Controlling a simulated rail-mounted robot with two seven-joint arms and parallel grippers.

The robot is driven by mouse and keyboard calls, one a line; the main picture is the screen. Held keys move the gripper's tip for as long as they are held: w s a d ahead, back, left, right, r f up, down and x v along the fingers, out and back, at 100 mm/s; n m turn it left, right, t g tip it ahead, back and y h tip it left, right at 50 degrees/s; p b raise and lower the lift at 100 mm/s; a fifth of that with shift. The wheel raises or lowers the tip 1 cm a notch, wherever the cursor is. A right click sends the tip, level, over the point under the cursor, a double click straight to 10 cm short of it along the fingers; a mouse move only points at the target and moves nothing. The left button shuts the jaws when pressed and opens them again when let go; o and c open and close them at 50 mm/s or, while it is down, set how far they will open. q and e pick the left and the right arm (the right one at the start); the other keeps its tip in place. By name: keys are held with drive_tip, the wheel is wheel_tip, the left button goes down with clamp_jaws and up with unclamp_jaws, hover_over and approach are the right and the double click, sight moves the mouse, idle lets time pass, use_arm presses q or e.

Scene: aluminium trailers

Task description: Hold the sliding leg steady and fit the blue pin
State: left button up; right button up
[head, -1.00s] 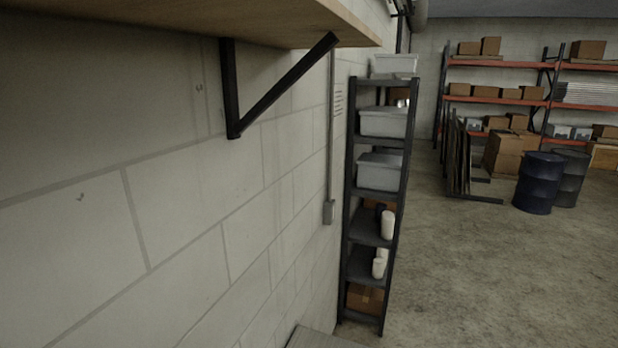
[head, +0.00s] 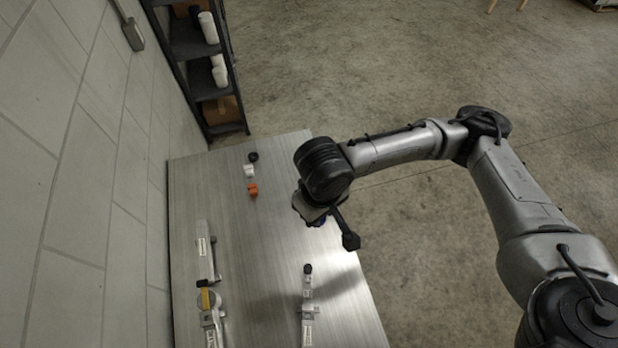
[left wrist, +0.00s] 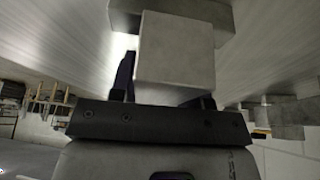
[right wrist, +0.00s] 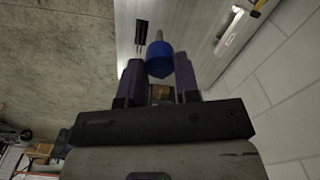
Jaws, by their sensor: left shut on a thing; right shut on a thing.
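The blue pin (right wrist: 159,60) shows in the right wrist view as a round blue knob with a short grey tip pointing away. My right gripper (right wrist: 160,68) is shut on the knob. In the left wrist view my left gripper (left wrist: 168,88) is shut on a square grey metal piece, seemingly the sliding leg (left wrist: 175,50). Its fingertips are mostly hidden behind it. My left arm is not in the head view.
The metal bench (head: 230,235) stands along the block wall. On it are an orange part (head: 253,190), a white part (head: 250,171), a long metal fitting (head: 204,250), a yellow-marked fitting (head: 207,300) and a black-knobbed fitting (head: 307,300). The bench's middle is clear. A shelf (head: 190,60) stands beyond.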

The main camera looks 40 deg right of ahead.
drive_tip(key=s+a+f, duration=0.6)
drive_tip(key=s+f, duration=0.4)
drive_tip(key=f, duration=0.2)
drive_tip(key=s+a+f, duration=0.6)
drive_tip(key=s+f, duration=0.5)
drive_tip(key=w+f+n, duration=0.1)
drive_tip(key=w+f, duration=0.7)
drive_tip(key=w, duration=0.1)
drive_tip(key=shift+w+f, duration=0.4)
drive_tip(key=shift+d, duration=0.1)
approach(308, 323)
drive_tip(key=shift+w+d+f, duration=0.1)
drive_tip(key=shift+w+d, duration=0.6)
drive_tip(key=shift+w, duration=0.25)
drive_tip(key=shift+f, duration=2.55)
drive_tip(key=o, duration=1)
drive_tip(key=shift+c, duration=0.2)
